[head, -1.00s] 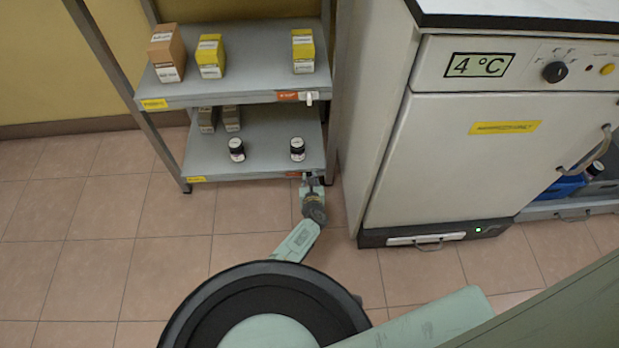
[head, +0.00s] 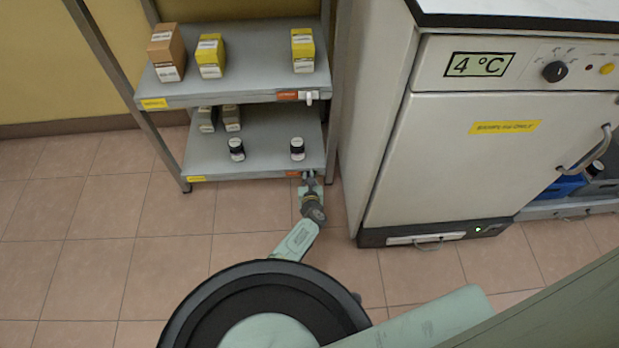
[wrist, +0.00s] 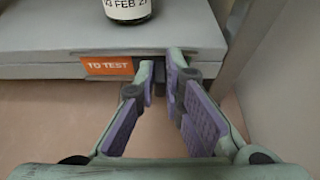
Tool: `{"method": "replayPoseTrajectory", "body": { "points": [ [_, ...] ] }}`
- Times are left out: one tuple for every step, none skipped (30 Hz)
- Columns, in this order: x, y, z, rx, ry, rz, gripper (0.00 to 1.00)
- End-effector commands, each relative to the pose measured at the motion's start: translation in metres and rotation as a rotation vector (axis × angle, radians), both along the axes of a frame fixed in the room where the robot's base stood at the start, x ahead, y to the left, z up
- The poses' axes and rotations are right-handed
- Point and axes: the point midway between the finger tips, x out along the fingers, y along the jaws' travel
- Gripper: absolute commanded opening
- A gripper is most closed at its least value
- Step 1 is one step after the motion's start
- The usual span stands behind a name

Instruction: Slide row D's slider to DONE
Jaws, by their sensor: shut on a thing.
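My gripper (head: 309,181) is at the right end of the lower shelf's front edge, just right of an orange label (head: 293,174). In the wrist view the label reads "TO TEST" (wrist: 108,66), and my gripper (wrist: 160,66) has its fingertips close together beside it. They are shut on the slider at the shelf edge. The slider is mostly hidden by the fingers; only a dark patch shows between them. The lower shelf's row letter cannot be read.
Two dark jars (head: 237,149) (head: 297,149) stand on the lower shelf (head: 265,165). The upper shelf (head: 255,88) holds several boxes and has a white slider (head: 312,96) beside its orange label. A white fridge (head: 440,150) stands close on the right.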

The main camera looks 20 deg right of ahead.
Motion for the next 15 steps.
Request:
{"method": "replayPoseTrajectory", "body": {
  "points": [
    [0.005, 0.012, 0.002, 0.004, -0.003, 0.008, 0.0],
    [0.007, 0.019, 0.002, 0.003, -0.003, 0.01, 0.0],
    [0.01, 0.028, 0.002, 0.005, -0.003, 0.011, 0.0],
    [0.011, 0.034, 0.002, 0.004, -0.003, 0.01, 0.0],
    [0.013, 0.039, 0.002, 0.005, -0.002, 0.01, 0.0],
    [0.015, 0.046, 0.002, 0.005, -0.005, 0.009, 0.0],
    [0.016, 0.049, 0.001, 0.004, -0.004, 0.009, 0.0],
    [0.017, 0.053, 0.001, 0.004, -0.003, 0.008, 0.0],
    [0.018, 0.056, 0.001, 0.004, -0.003, 0.007, 0.0],
    [0.018, 0.057, 0.001, 0.004, -0.003, 0.006, 0.0],
    [0.018, 0.058, 0.001, 0.003, -0.003, 0.006, 0.0],
    [0.018, 0.059, 0.001, 0.003, -0.003, 0.006, 0.0],
    [0.019, 0.059, 0.001, 0.003, -0.003, 0.006, 0.0],
    [0.019, 0.059, 0.001, 0.003, -0.003, 0.007, 0.0],
    [0.019, 0.059, 0.001, 0.003, -0.003, 0.007, 0.0]
  ]
}}
